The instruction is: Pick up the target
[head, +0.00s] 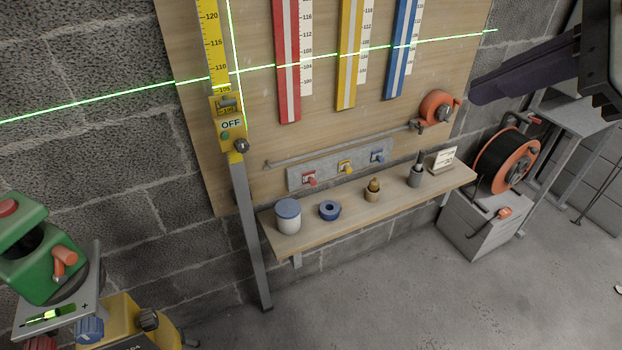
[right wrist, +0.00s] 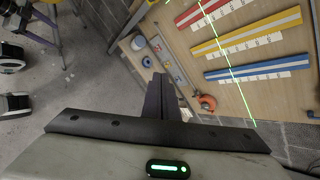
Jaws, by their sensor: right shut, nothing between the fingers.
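No thing in view is clearly marked as the target. A small upright cream card (head: 443,159) with dark marks, possibly the target, stands at the right end of the wooden shelf (head: 330,232). My right gripper (head: 480,92) comes in from the upper right, above and to the right of the card and apart from it. Its dark fingers are shut and empty. They also show closed in the right wrist view (right wrist: 160,82), in front of the shelf and board. My left gripper is not in view.
The shelf holds a blue-lidded jar (head: 288,217), blue tape (head: 329,211) and small pots. An orange reel (head: 437,107) hangs on the board. A black-orange reel (head: 506,161) stands at right. A green laser device (head: 38,262) is lower left. The floor is mostly clear.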

